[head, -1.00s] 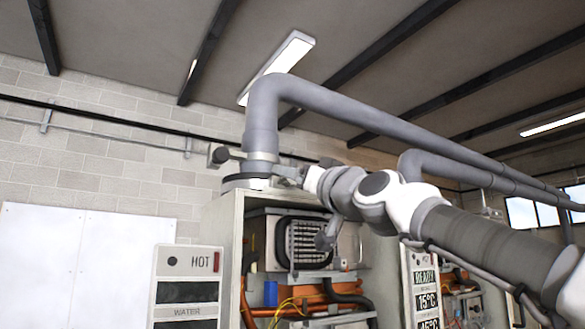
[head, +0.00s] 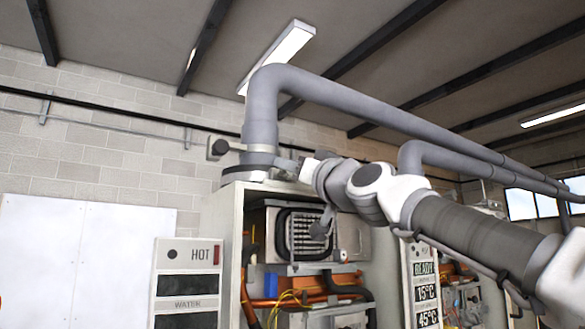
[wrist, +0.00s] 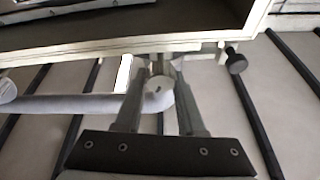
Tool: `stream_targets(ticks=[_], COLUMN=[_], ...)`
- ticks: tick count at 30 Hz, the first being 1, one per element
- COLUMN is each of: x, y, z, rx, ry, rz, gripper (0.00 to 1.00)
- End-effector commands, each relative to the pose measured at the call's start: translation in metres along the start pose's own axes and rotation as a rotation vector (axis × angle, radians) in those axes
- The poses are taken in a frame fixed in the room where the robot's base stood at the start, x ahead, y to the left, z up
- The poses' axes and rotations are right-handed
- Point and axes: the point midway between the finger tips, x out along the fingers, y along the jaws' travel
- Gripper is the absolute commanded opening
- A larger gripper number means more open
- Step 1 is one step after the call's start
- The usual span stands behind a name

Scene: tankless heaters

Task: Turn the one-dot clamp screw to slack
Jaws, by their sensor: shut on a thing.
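A clamp (head: 251,159) wraps the foot of the thick grey pipe (head: 262,115), on top of a heater cabinet. A dark round knob (head: 218,147) sticks out on its left; the wrist view shows a dark knob (wrist: 236,60) at the right. My gripper (head: 287,164) is at the clamp's right side, just right of the pipe. In the wrist view its fingers (wrist: 160,76) are closed in on a small pale part of the clamp, apparently the clamp screw (wrist: 158,62). The fingers partly hide it. I cannot make out any dot.
The open cabinet (head: 232,215) stands below my gripper, with hoses and copper pipes inside. The grey pipe bends right and runs above my arm. A second pipe (head: 411,158) stands behind my arm.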

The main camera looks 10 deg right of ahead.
Motion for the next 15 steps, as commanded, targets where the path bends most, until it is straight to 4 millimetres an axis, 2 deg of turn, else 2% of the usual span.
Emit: stream_targets(ticks=[7,15], x=[0.0,0.0005], y=[-0.0013,-0.0016], z=[-0.0004,-0.0009], rx=[-0.024,-0.182], ry=[-0.002,-0.01], rz=[-0.016,-0.08], gripper=[0.0,0.0])
